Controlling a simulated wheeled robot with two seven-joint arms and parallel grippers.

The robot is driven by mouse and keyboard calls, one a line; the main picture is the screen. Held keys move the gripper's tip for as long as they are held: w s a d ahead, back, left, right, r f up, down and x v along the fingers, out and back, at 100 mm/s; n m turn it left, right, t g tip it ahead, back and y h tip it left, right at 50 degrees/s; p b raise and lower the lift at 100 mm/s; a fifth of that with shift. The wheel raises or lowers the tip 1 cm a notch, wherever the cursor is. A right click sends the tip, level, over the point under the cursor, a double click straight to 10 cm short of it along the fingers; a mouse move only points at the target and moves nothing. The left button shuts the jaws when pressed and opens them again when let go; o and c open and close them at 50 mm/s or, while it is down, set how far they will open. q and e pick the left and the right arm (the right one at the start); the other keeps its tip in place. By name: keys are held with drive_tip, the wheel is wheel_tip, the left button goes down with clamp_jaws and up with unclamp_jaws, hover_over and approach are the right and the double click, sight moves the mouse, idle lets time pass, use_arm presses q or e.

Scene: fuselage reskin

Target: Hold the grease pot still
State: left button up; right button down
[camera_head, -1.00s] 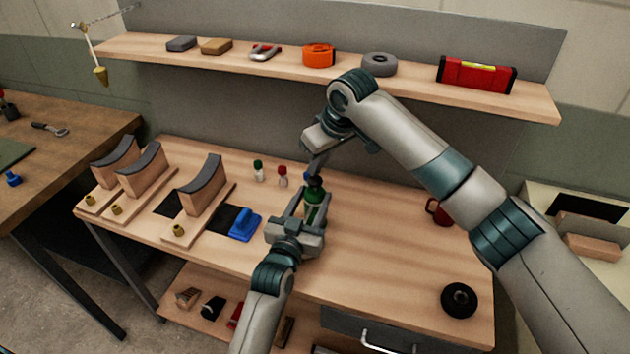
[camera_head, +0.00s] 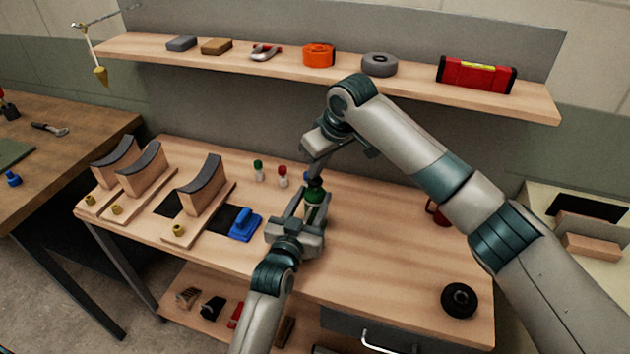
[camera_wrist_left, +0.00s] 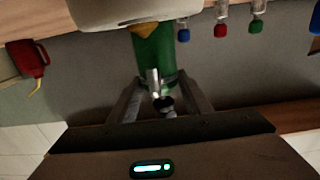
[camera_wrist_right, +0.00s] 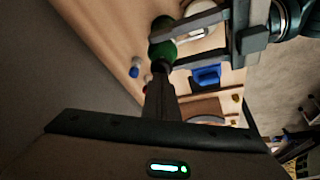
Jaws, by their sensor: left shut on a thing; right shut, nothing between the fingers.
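The green grease pot (camera_head: 314,194) stands on the workbench, and its green body fills the middle of the left wrist view (camera_wrist_left: 154,55). My left gripper (camera_head: 310,212) is shut on the pot from the front, with one finger on each side. My right gripper (camera_head: 316,170) is shut and empty, its fingertips pointing down at the top of the pot. In the right wrist view its closed fingers (camera_wrist_right: 161,82) reach to the dark part beside the green top (camera_wrist_right: 163,38). I cannot tell whether they touch it.
Small bottles with green (camera_head: 258,170) and red (camera_head: 283,176) caps stand behind the pot. A blue tool (camera_head: 245,224) and curved-top wooden blocks (camera_head: 203,187) lie to the left. A shelf (camera_head: 420,88) runs above.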

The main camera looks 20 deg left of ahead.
drive_tip(key=shift+f, duration=0.4)
drive_tip(key=shift+r, duration=0.85)
idle(0.4)
drive_tip(key=shift+r, duration=2.55)
use_arm(q)
drive_tip(key=o, duration=1.5)
